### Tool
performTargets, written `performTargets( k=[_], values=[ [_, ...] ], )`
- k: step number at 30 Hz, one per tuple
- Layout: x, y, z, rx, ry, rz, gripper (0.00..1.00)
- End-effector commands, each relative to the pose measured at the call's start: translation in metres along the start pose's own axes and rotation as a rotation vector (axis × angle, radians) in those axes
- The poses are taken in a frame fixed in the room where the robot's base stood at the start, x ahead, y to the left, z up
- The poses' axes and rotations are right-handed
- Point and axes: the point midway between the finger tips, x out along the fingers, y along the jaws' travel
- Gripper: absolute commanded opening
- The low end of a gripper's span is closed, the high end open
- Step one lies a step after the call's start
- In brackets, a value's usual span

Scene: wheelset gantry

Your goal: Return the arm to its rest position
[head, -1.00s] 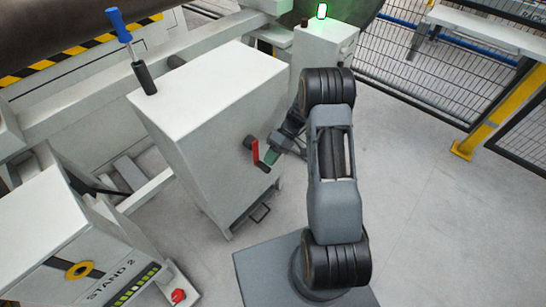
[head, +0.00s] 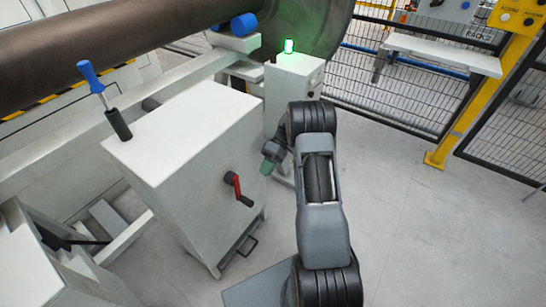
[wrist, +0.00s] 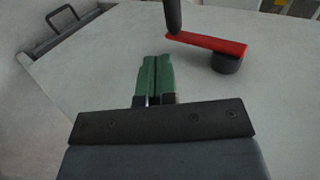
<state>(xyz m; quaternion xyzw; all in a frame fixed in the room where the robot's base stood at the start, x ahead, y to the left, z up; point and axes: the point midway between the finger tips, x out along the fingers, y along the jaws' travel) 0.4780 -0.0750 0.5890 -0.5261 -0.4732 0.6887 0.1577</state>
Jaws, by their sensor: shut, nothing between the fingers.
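My gripper (head: 266,167) has green fingers and is at the end of my folded grey arm, right of the white cabinet (head: 190,185). In the wrist view my gripper (wrist: 154,78) has its green fingers together with nothing between them. A red lever (head: 236,186) with a black knob is on the cabinet's front face. In the wrist view the red lever (wrist: 208,42) lies beyond the fingertips to the right, and the fingers are apart from it.
A blue-handled tool (head: 91,78) stands in a black holder on the cabinet top. A white box with a lit green lamp (head: 289,47) stands behind my arm. A mesh fence (head: 400,85) and yellow post (head: 480,95) are at the back right. The floor (head: 420,220) at right is clear.

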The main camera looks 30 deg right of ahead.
Motion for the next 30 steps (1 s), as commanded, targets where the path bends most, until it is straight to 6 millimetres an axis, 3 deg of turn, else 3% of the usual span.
performTargets(
  k=[6, 17, 20, 23, 30],
  values=[
    [-0.032, 0.004, -0.001, -0.001, 0.000, -0.001, 0.00],
    [-0.051, 0.002, 0.000, 0.005, -0.002, 0.008, 0.00],
    [-0.061, -0.024, -0.003, 0.025, -0.010, 0.051, 0.00],
    [-0.077, -0.070, -0.004, 0.069, -0.023, 0.139, 0.00],
    [-0.112, -0.216, 0.010, 0.210, 0.003, 0.453, 0.00]
  ],
)
